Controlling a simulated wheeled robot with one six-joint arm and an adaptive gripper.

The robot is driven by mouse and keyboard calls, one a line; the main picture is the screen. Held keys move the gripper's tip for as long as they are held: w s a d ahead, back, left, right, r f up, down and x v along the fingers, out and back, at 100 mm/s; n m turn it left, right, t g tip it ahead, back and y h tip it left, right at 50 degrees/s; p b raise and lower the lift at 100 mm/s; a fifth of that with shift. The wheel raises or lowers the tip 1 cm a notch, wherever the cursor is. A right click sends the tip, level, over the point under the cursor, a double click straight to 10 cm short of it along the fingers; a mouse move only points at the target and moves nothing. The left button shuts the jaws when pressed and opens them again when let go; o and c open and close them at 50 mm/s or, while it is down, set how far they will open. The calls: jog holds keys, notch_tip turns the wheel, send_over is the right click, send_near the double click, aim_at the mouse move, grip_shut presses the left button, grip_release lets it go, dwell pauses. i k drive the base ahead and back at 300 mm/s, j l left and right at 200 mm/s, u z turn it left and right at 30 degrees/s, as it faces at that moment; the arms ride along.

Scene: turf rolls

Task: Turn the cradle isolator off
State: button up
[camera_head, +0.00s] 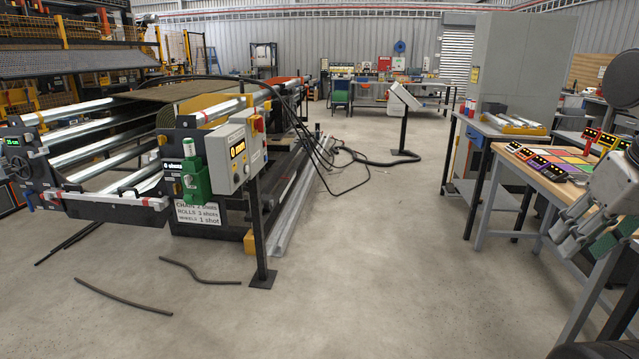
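The roll cradle (115,205) stands at the left, with silver rollers and a dark green turf roll on top. A grey control box (224,160) with a yellow display is on a dark post at its near end. A small red-and-yellow switch (258,124) sits on the box's right side, seems to be the isolator, and is too small to read its position. My gripper (568,240) is at the right edge beside the wooden bench, far from the box.
The wooden bench (548,180) at right holds coloured tiles and several small display units (525,152). Black cables (345,155) run over the floor right of the cradle, and loose dark strips (125,298) lie in front. A lectern-like stand (404,125) is farther back. The middle floor (380,260) is clear.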

aim_at(258, 125)
jog(key=i+u, duration=0.4)
jog(key=i, duration=0.2)
jog(key=i+l+u, duration=0.25)
jog(key=i+u, duration=0.15)
jog(key=i, duration=0.2)
jog(key=i+l+u, duration=0.1)
jog(key=i+l, duration=0.25)
jog(key=i, duration=0.15)
jog(key=i+l+u, duration=0.15)
jog(key=i+l, duration=0.2)
jog(key=i, duration=0.1)
